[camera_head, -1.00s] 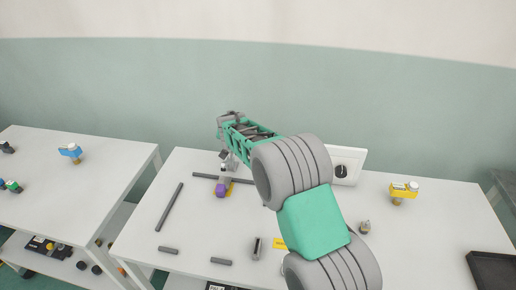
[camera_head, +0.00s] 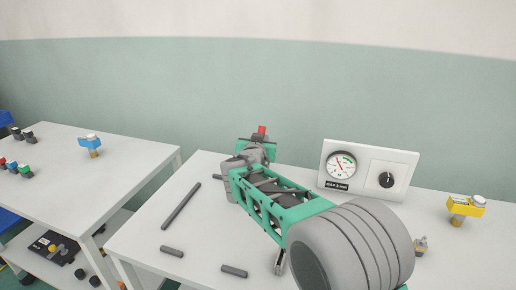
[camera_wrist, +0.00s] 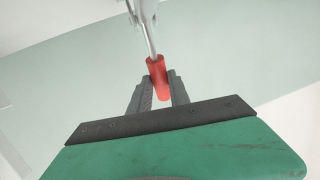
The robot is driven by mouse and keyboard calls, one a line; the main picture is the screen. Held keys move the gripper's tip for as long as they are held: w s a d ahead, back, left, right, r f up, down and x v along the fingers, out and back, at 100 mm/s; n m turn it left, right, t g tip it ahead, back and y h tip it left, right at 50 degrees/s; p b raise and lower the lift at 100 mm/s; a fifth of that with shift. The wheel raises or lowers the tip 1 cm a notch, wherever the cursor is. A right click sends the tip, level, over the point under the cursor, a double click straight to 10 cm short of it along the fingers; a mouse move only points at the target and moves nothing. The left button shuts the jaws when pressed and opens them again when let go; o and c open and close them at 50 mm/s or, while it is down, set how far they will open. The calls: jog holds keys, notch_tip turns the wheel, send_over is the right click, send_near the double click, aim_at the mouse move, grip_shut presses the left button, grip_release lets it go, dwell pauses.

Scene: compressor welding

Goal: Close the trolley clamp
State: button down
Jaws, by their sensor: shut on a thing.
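The clamp shows in the wrist view as a grey metal lever (camera_wrist: 149,35) with a red handle (camera_wrist: 157,74) at its lower end. My gripper (camera_wrist: 160,88) is shut on the red handle, with one finger on each side of it. In the head view the red handle (camera_head: 262,130) stands up just above my gripper (camera_head: 258,141) at the back of the table. The rest of the clamp and the trolley are hidden behind my arm or out of view.
A gauge panel (camera_head: 367,172) with a dial and a knob stands behind my arm on the white table (camera_head: 150,236). A yellow part (camera_head: 465,206) is at right. Grey bars (camera_head: 181,205) lie at left. A second table (camera_head: 60,190) holds a blue part (camera_head: 90,142).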

jog(key=shift+a+r, duration=0.3)
jog(key=shift+r, duration=0.2)
dwell(0.9)
jog(key=c, duration=1.6)
grip_release()
jog(key=shift+c, duration=0.2)
jog(key=shift+o, duration=0.7)
jog(key=shift+s+a+r, duration=0.1)
jog(key=shift+s+a, duration=0.05)
jog(key=shift+s, duration=0.05)
jog(key=shift+o, duration=1.3)
jog(key=shift+d+f, duration=0.25)
jog(key=shift+d, duration=0.05)
jog(key=v, duration=0.8)
jog(key=shift+f, duration=0.1)
